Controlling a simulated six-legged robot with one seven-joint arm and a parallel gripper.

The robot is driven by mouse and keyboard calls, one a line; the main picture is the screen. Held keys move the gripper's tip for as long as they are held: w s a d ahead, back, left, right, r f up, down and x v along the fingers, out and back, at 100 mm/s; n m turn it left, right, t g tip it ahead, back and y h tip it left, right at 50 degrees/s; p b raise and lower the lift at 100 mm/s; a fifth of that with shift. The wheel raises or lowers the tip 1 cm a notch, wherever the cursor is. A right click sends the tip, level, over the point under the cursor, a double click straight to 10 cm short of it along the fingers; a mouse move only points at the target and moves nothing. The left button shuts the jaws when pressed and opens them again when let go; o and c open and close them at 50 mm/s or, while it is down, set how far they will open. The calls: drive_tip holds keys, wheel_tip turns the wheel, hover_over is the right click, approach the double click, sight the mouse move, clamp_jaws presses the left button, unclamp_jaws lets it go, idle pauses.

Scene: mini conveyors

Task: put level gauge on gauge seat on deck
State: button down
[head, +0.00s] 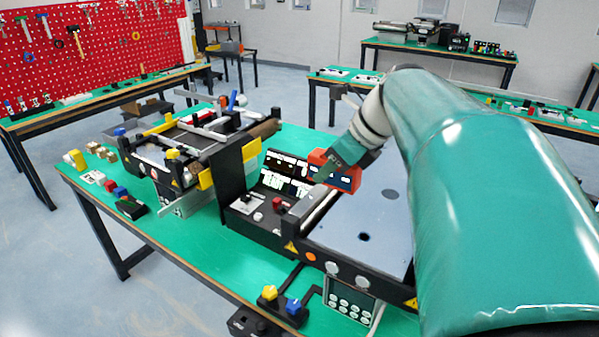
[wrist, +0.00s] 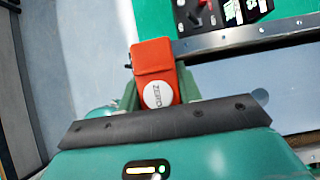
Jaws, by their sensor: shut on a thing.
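The level gauge (head: 322,162) is an orange-red box with a dark blue face in the head view. In the wrist view the gauge (wrist: 153,58) shows its red body and a round pale button marked ZERO. My gripper (head: 345,163) is shut on it; the wrist view shows the gripper (wrist: 158,92) with a finger on either side. The gauge appears to be held over the far left part of the pale blue-grey deck (head: 345,232); any gap below is hard to judge. The deck has dark round spots. I cannot tell which feature is the gauge seat.
A black control panel (head: 258,222) with switches and lit displays (head: 287,173) adjoins the deck's left side. A mini conveyor (head: 185,140) stands further left on the green table (head: 190,250). Yellow and blue knobs (head: 282,302) sit at the front. Most of the deck is clear.

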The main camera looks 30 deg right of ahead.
drive_tip(key=d+f, duration=0.3)
drive_tip(key=d, duration=0.1)
drive_tip(key=d+f, duration=0.3)
drive_tip(key=d, duration=0.1)
drive_tip(key=d+f, duration=0.3)
drive_tip(key=d, duration=0.1)
drive_tip(key=shift+s+d+f, duration=0.1)
drive_tip(key=shift+s+f, duration=0.1)
drive_tip(key=shift+s, duration=0.2)
drive_tip(key=shift+s+d+f, duration=0.15)
drive_tip(key=f, duration=0.3)
drive_tip(key=shift+d+f, duration=0.15)
drive_tip(key=shift+d, duration=0.2)
drive_tip(key=shift+s+f, duration=0.15)
drive_tip(key=shift+s, duration=0.05)
drive_tip(key=shift+w, duration=0.15)
drive_tip(key=shift+f, duration=0.2)
drive_tip(key=c, duration=1)
unclamp_jaws()
drive_tip(key=shift+o, duration=0.2)
